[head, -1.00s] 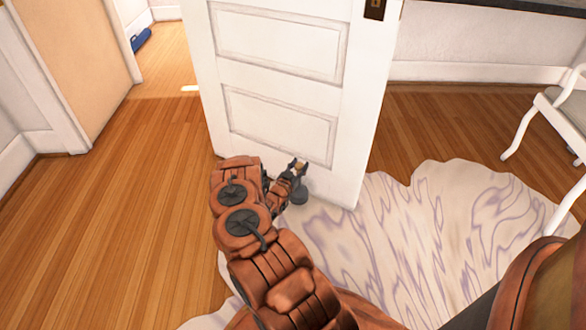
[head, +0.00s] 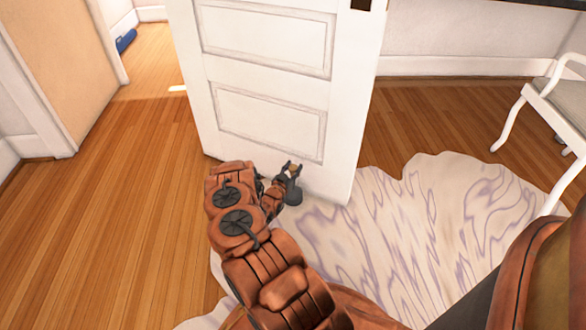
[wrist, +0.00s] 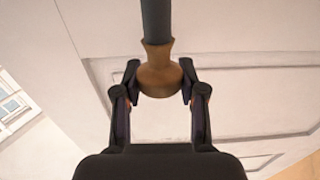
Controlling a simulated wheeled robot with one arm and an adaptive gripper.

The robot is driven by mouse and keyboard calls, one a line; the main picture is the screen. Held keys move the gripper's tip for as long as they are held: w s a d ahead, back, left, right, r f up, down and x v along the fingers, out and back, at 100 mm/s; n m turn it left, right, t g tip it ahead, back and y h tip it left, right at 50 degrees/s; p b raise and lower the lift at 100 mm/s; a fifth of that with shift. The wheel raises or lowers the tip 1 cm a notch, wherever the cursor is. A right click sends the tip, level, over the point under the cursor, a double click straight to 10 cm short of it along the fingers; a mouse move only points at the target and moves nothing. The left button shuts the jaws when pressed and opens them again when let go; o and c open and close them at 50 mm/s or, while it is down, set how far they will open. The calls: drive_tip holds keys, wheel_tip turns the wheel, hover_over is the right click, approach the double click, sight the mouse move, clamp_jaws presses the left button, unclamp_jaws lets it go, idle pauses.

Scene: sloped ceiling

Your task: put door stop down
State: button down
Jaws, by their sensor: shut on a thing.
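The door stop (head: 294,196) has a dark grey round end and a brown part. In the head view it is in front of the lower part of the white door (head: 268,112), above or on the pale rug; I cannot tell if it touches the rug. My gripper (head: 291,170) is shut on it. In the wrist view the door stop's brown flared part (wrist: 159,80) sits between the two fingers of my gripper (wrist: 159,84), and its grey shaft runs out of the top of the picture.
The pale, purple-veined rug (head: 430,225) covers the floor to the right of the door's foot. Bare wooden floor (head: 110,220) is free at the left. A white chair (head: 540,110) stands at the right edge. A blue object (head: 125,40) lies beyond the doorway.

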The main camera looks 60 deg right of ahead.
drive_tip(key=c, duration=0.7)
unclamp_jaws()
drive_tip(key=shift+f, duration=0.1)
drive_tip(key=shift+o, duration=0.2)
